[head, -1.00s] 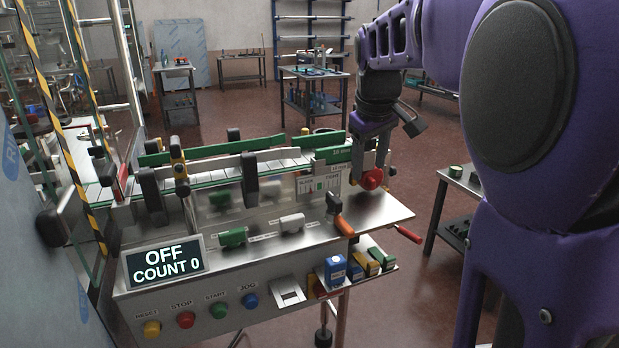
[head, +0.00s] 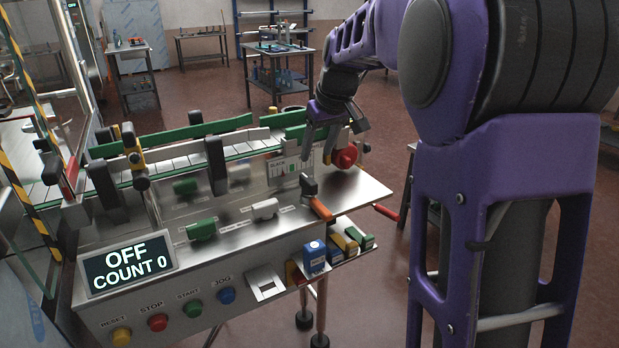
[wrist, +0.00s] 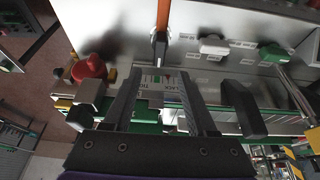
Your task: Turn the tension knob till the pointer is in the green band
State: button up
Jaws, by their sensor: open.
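The red knob (head: 345,158) sits at the right end of the conveyor machine; it also shows at the left in the wrist view (wrist: 90,69). Left of it in the head view is a small scale plate (head: 283,166), which lies between my fingers in the wrist view (wrist: 162,84). It carries slack and tight lettering with red and green marks. I cannot make out the pointer's place on it. My gripper (wrist: 160,75) is open and empty above the scale plate. The red knob is outside the fingers, beside the left one, and nothing is between them.
White (head: 265,208) and green (head: 202,230) handles sit on the steel deck. The display (head: 128,266) reads OFF, COUNT 0. Small coloured boxes (head: 315,256) stand on a side shelf. A red-handled rod (head: 386,212) sticks out right.

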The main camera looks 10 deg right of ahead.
aim_at(309, 179)
jog(key=b+x, duration=0.1)
jog(key=x, duration=0.8)
jog(key=shift+w+f, duration=0.15)
jog(key=shift+f, duration=0.05)
grip_shut()
